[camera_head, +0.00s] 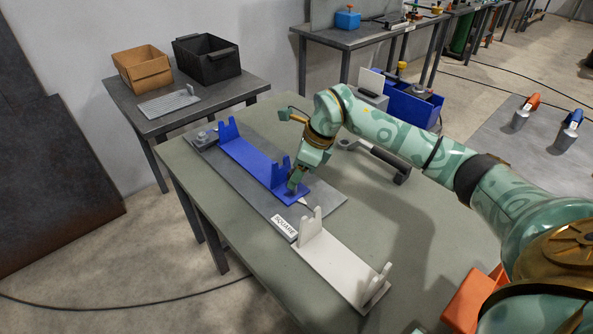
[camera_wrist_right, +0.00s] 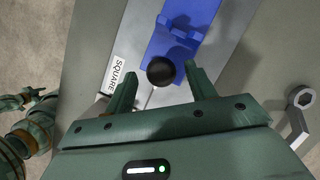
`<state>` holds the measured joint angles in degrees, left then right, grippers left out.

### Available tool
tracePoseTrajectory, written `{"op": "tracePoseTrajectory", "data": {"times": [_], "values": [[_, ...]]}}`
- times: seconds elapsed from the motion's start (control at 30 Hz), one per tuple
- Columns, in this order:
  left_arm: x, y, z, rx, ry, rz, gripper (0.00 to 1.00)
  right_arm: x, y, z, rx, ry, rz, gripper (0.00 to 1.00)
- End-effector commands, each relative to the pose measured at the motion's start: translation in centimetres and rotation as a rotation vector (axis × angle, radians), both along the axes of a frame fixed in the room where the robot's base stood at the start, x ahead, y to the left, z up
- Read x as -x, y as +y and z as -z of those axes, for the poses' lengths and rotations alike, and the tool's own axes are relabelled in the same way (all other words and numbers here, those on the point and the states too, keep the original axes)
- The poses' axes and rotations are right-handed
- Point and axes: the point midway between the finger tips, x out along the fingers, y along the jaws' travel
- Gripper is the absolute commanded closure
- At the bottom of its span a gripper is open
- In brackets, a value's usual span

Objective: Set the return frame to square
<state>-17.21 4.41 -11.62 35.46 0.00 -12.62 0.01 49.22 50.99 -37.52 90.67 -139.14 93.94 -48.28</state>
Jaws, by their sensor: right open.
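The blue return frame (camera_head: 250,161) with upright notched brackets lies on a grey base plate (camera_head: 325,199); its near end also shows in the wrist view (camera_wrist_right: 172,45). A label reading SQUARE (camera_head: 284,227) is on the plate, also in the wrist view (camera_wrist_right: 119,77). A round black knob (camera_wrist_right: 160,71) stands at the frame's near end, with a thin pale pointer (camera_wrist_right: 152,97) below it. My right gripper (camera_head: 294,188) is over this end. Its open fingers (camera_wrist_right: 158,84) are on either side of the knob, apart from it. A green arm, apparently my left, shows at the wrist view's left edge; its jaws are unclear.
A white notched frame (camera_head: 336,264) lies on the near part of the green table (camera_head: 425,232). A dark-handled tool (camera_head: 378,161) lies right of the plate. An orange bin (camera_head: 469,300) is at the near right. A side table holds a cardboard box (camera_head: 142,69) and black crate (camera_head: 207,60).

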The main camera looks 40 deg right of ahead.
Motion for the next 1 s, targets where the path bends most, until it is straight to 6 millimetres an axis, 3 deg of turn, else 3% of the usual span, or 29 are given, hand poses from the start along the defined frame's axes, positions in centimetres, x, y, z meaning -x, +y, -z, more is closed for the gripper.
{"op": "tracePoseTrajectory", "data": {"times": [0.3, 0.5, 0.7, 1.0], "values": [[-1.0, 0.3, -2.4, -0.003, -0.024, -0.003, 0.64, 2.2, -2.2, -8.0, 0.005, -0.008, 0.002, 0.45], [-1.4, 0.3, -3.4, -0.005, -0.033, -0.003, 0.64, 3.5, -3.4, -12.1, 0.003, -0.006, 0.001, 0.45], [-1.6, 0.3, -3.8, -0.005, -0.036, -0.003, 0.64, 4.1, -3.9, -14.1, 0.002, -0.004, 0.001, 0.45], [-1.6, 0.3, -3.8, -0.004, -0.036, -0.002, 0.64, 4.2, -4.0, -14.2, 0.001, -0.002, 0.000, 0.45]]}}
